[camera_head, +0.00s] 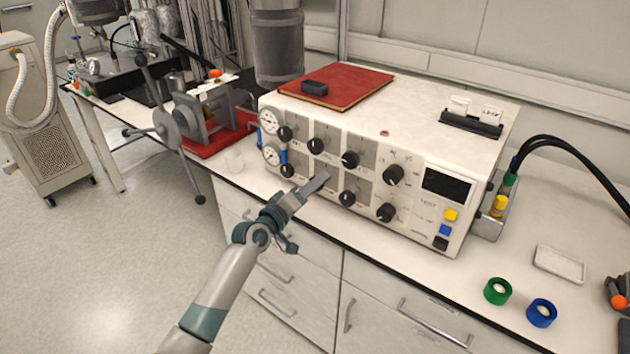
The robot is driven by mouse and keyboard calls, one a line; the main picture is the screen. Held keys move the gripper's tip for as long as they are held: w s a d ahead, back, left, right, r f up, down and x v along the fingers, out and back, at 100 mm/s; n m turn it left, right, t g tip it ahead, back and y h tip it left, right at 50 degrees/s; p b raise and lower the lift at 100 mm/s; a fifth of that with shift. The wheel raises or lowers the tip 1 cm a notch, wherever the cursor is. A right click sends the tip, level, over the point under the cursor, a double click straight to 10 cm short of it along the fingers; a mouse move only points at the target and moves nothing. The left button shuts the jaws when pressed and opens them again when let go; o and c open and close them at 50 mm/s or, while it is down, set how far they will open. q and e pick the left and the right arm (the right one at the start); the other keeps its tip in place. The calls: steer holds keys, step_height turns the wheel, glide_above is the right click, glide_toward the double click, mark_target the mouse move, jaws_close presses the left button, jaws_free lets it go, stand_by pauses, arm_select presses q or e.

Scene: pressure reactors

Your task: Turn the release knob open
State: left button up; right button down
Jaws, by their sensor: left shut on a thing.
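The white control box (455,95) stands on the bench with two rows of black knobs on its front panel. The upper row holds several knobs, among them one at its right end (393,174). The lower row shows a knob at left (287,170) and two further right (347,198). Labels are too small to read, so I cannot tell which is the release knob. My left gripper (318,183) reaches the lower row and is shut on a knob there, which the fingers mostly hide. My right gripper is out of view.
Two round gauges (270,121) sit at the panel's left end. A red book (335,86) lies on top of the box. A green ring (497,291), a blue ring (541,313) and a white tray (559,264) lie on the bench at right. A clamp stand (190,120) is at left.

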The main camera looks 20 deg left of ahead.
arm_select(q)
steer(key=n+p, duration=0.2)
steer(key=n, duration=0.5)
steer(key=shift+r+p, duration=0.1)
steer(key=shift+p, duration=0.3)
steer(key=shift+n, duration=0.7)
steer(key=shift+n+p, duration=0.55)
steer(key=shift+n, duration=0.65)
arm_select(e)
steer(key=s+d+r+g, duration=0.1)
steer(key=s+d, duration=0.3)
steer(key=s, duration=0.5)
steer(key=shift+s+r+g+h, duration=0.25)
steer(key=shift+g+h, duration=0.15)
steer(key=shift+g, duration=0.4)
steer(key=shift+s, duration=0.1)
arm_select(q)
steer(key=o, duration=1.1)
steer(key=shift+c, duration=0.2)
steer(key=shift+s, duration=0.1)
